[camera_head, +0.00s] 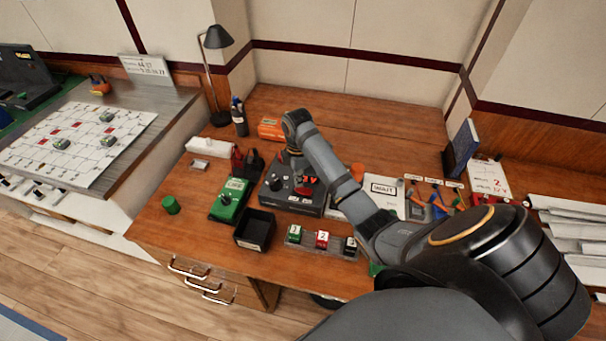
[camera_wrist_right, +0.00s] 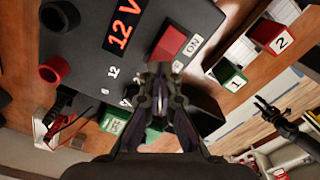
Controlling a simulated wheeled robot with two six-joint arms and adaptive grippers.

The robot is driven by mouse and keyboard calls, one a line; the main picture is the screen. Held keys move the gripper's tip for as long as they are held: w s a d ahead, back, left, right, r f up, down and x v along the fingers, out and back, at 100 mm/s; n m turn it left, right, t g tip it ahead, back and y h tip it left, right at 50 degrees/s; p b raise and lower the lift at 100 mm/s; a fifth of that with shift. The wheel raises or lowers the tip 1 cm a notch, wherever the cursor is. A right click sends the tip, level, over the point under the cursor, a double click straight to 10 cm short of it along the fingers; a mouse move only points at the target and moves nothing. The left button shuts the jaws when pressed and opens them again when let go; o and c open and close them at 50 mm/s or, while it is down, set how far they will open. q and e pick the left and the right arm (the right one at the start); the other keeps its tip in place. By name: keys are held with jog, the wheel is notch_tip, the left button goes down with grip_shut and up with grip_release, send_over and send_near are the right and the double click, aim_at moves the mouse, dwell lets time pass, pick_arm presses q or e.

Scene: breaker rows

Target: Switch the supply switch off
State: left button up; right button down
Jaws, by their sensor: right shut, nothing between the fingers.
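The supply box (camera_head: 277,198) is a dark grey unit on the wooden desk, with a red "12 V" display (camera_wrist_right: 122,33). Its red supply switch (camera_wrist_right: 171,42) is in the right wrist view, beside a white "ON" label (camera_wrist_right: 192,45). My right gripper (camera_wrist_right: 161,70) is shut and empty, its tips just below the switch in that view; I cannot tell whether they touch. In the head view my right arm reaches over the box and hides part of its top. A dark gripper, apparently my left one (camera_wrist_right: 268,108), shows at the right of the wrist view; its jaws are unclear.
A green box (camera_head: 229,200) and an open black bin (camera_head: 254,230) stand left and in front of the supply box. Numbered blocks (camera_head: 321,239) sit in a tray in front. A lamp (camera_head: 216,38) stands at the back left. The back middle of the desk is clear.

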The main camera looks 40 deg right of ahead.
jog(key=shift+f, duration=1)
jog(key=shift+r, duration=0.1)
dwell(0.3)
notch_tip(320, 180, up, 7)
jog(key=p, duration=0.8)
dwell(0.3)
